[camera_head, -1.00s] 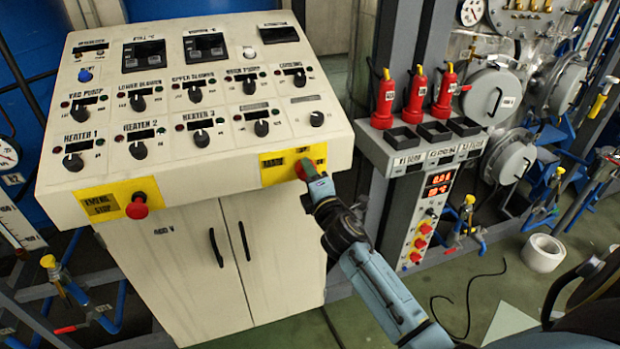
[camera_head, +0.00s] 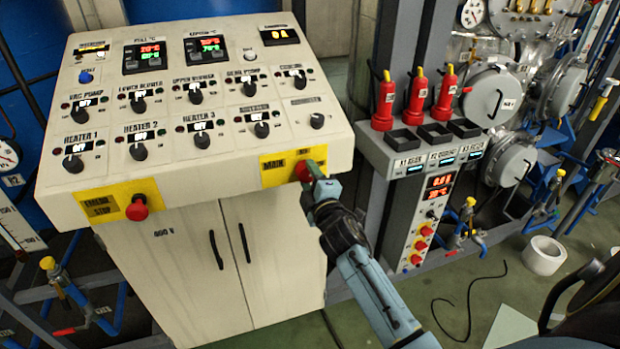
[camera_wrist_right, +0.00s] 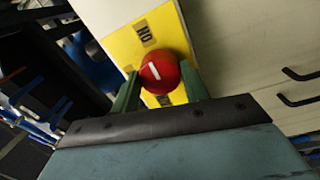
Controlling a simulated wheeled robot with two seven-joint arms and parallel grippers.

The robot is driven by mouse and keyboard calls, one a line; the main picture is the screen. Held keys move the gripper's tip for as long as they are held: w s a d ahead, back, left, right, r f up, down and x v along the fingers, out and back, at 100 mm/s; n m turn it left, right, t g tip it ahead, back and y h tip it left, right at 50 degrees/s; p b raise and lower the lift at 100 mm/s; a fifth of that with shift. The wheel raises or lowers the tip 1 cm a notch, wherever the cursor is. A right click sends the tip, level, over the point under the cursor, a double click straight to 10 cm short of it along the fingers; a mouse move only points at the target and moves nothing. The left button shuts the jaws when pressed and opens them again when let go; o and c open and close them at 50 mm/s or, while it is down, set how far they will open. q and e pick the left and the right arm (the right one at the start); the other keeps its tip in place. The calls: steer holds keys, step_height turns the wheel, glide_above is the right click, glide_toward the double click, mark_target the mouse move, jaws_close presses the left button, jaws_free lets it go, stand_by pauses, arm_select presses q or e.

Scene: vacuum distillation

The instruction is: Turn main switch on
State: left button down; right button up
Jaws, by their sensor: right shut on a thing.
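The main switch (camera_head: 302,172) is a red knob on a yellow plate marked MAIN (camera_head: 273,167), on the lower right front of the white control console (camera_head: 230,187). In the right wrist view, the red knob (camera_wrist_right: 160,73) has a white mark on its face and sits between the two green fingers. My right gripper (camera_head: 312,170) is shut on the knob, and its fingers hide part of it in the head view. In the right wrist view my right gripper (camera_wrist_right: 160,90) shows both fingers against the knob's sides. My left gripper is not in view.
The console's displays, such as the red and green one (camera_head: 148,55), are lit. A red emergency stop button (camera_head: 137,208) sits at the lower left. Red extinguisher-shaped handles (camera_head: 385,98) stand on a rack to the right.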

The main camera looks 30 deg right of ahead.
steer(key=o, duration=1)
steer(key=b+v, duration=0.1)
steer(key=v, duration=1.2)
steer(key=shift+s, duration=0.2)
steer(key=shift+f, duration=0.2)
